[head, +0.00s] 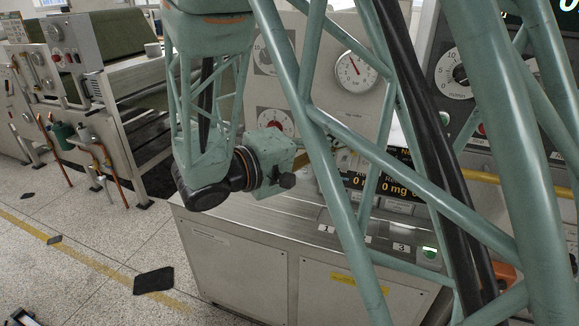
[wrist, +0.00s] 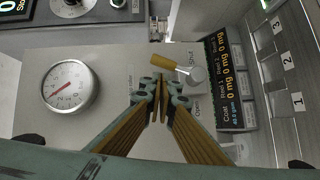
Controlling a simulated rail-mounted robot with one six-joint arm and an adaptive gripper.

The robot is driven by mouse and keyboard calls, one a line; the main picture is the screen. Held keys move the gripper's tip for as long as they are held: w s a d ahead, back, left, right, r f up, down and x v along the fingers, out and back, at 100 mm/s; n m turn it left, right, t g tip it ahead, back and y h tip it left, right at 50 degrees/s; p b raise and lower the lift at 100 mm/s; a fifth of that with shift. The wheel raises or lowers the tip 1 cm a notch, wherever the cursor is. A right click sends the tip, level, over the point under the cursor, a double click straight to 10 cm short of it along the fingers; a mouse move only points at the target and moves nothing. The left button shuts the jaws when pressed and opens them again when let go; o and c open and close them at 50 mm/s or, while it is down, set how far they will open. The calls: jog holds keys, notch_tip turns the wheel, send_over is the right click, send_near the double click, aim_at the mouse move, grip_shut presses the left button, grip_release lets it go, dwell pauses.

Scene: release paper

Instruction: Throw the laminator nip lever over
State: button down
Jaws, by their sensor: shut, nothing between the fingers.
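In the wrist view, a short lever with a yellow-brown grip (wrist: 163,62) and a round grey hub (wrist: 195,74) is mounted on the grey panel. Its grip points left in the picture. The labels "Shut" and "Open" are printed beside the hub. My gripper (wrist: 158,84) has its fingertips together and empty, just below the grip in the picture. I cannot tell whether they touch it. In the head view, my arm's struts cover the lever and the fingers.
A dial gauge (wrist: 70,86) sits left of the lever, and a dark readout (wrist: 226,75) right of it. In the head view, a steel ledge (head: 290,218) with numbered buttons lies under the panel.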

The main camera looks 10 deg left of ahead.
jog(key=shift+w+a+f+n+t+h+p, duration=0.1)
jog(key=shift+a+f+n+t+h+p, duration=0.25)
jog(key=shift+p, duration=0.5)
jog(key=shift+w+a+r+n+t+h+p, duration=0.1)
jog(key=shift+a+n+h+p, duration=0.15)
jog(key=shift+n+p, duration=0.45)
jog(key=shift+a+f+n+t+h+p, duration=0.15)
jog(key=shift+a+n+h+p, duration=0.15)
jog(key=shift+p, duration=0.75)
jog(key=shift+a+f+p, duration=0.1)
jog(key=shift+a+p, duration=0.15)
jog(key=shift+p, duration=0.25)
